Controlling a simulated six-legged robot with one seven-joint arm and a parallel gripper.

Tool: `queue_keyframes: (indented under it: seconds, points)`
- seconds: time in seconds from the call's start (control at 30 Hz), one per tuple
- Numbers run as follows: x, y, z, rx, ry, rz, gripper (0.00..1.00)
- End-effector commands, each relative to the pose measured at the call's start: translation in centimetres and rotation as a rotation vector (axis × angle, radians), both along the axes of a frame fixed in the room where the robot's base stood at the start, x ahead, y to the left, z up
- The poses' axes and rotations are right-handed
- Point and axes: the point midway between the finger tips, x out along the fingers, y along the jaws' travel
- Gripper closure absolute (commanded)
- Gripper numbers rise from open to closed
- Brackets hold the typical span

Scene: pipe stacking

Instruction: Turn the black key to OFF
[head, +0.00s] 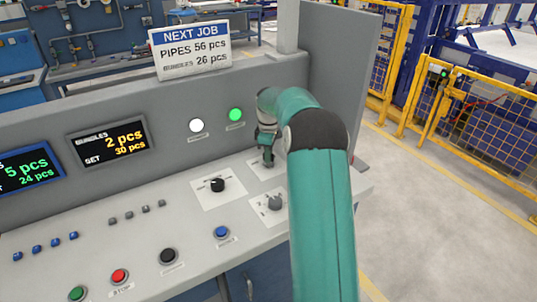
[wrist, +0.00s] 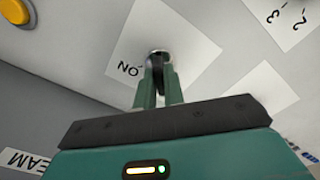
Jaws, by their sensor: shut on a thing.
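The black key (wrist: 157,64) stands in a round keyhole on a white label plate (wrist: 185,45) in the wrist view. The word ON is printed on the plate, left of the key. My gripper (wrist: 158,88) is shut on the key, one green finger on each side of it. In the head view my gripper (head: 267,155) reaches down to the panel at the back right, and the key is hidden behind its fingers. No OFF mark can be read in either view, and the key's exact angle is hard to tell.
A black rotary knob (head: 217,185) sits left of my gripper and a grey knob (head: 273,203) in front of it. A blue button (head: 221,232) is nearer. The green lamp (head: 236,114) and white lamp (head: 196,125) are lit on the upright panel behind.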

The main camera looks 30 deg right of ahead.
Motion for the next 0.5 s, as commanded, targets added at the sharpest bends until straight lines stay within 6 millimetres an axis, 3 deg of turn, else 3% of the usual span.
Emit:
queue_keyframes:
  seconds: [0.17, 0.2, 0.3, 0.5]
  points:
    - [0.04, -0.02, 0.1, -0.001, -0.001, 0.001, 1.0]
    - [0.04, -0.02, 0.1, -0.001, -0.001, 0.001, 0.88]
    - [0.04, -0.01, 0.09, -0.001, -0.001, 0.001, 0.68]
    - [0.01, 0.0, 0.04, -0.001, -0.001, 0.0, 0.68]
